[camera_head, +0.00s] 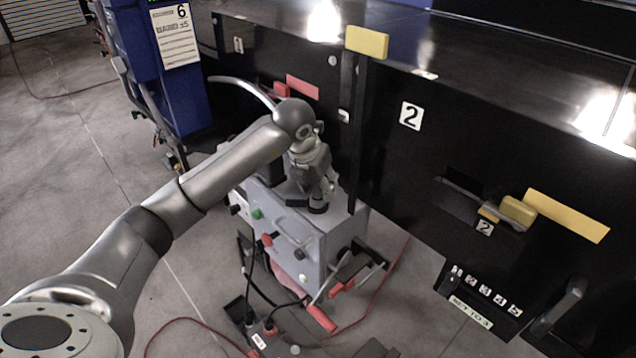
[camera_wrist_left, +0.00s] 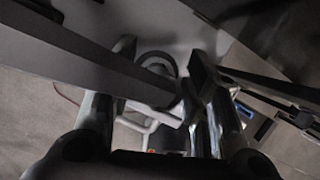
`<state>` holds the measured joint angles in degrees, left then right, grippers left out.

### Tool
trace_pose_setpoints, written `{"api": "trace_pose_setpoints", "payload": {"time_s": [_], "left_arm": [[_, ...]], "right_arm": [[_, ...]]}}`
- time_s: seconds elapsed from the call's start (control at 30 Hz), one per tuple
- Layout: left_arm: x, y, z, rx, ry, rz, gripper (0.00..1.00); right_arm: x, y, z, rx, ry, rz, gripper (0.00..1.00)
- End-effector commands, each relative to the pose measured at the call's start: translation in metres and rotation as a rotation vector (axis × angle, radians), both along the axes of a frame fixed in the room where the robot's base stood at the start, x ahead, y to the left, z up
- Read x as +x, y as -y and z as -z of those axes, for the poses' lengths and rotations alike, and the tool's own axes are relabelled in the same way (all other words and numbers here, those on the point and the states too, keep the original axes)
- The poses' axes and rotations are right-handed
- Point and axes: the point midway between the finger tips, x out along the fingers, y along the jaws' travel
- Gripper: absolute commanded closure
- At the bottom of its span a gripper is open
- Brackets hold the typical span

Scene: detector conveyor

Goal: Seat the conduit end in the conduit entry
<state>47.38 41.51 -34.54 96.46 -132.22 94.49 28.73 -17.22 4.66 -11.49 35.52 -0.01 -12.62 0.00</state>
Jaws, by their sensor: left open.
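My left gripper (camera_head: 316,192) reaches down over the top of a grey box (camera_head: 285,225) beside the black machine. It is open, and I see nothing held in it. In the left wrist view its fingers (camera_wrist_left: 160,100) stand apart on both sides of a dark round ring-like part (camera_wrist_left: 158,60). I cannot tell whether that ring is the conduit entry. A pale curved tube (camera_head: 243,84), possibly the conduit, arcs behind my left arm; its far end is hidden. A dark round piece (camera_head: 318,206) sits on the box top below the fingers. My right gripper is out of view.
The black machine wall (camera_head: 400,160) stands close on the right, with a yellow block (camera_head: 517,210) and labels. A blue column (camera_head: 170,95) rises behind. Red-handled clamps (camera_head: 320,318) and cables lie below the box.

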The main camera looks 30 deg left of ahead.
Motion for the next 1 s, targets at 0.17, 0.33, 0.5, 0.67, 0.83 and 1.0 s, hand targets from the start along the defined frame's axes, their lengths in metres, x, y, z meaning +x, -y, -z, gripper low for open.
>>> {"api": "trace_pose_setpoints", "payload": {"time_s": [0.17,0.33,0.5,0.67,0.83,1.0], "left_arm": [[-0.003,0.000,-0.012,0.000,0.005,-0.001,0.57],[-0.016,-0.001,-0.045,0.001,0.008,0.000,0.57],[-0.031,-0.001,-0.079,0.001,0.007,0.000,0.57],[-0.040,-0.001,-0.102,0.000,0.004,-0.001,0.57],[-0.045,-0.001,-0.112,0.000,0.001,0.000,0.57],[-0.046,-0.001,-0.114,0.000,0.000,0.000,0.57]], "right_arm": [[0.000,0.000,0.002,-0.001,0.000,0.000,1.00],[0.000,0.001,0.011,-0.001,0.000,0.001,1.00],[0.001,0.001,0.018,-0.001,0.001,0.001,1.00],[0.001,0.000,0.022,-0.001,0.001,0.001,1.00],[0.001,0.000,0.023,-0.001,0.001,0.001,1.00],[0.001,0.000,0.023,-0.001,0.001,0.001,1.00]]}}
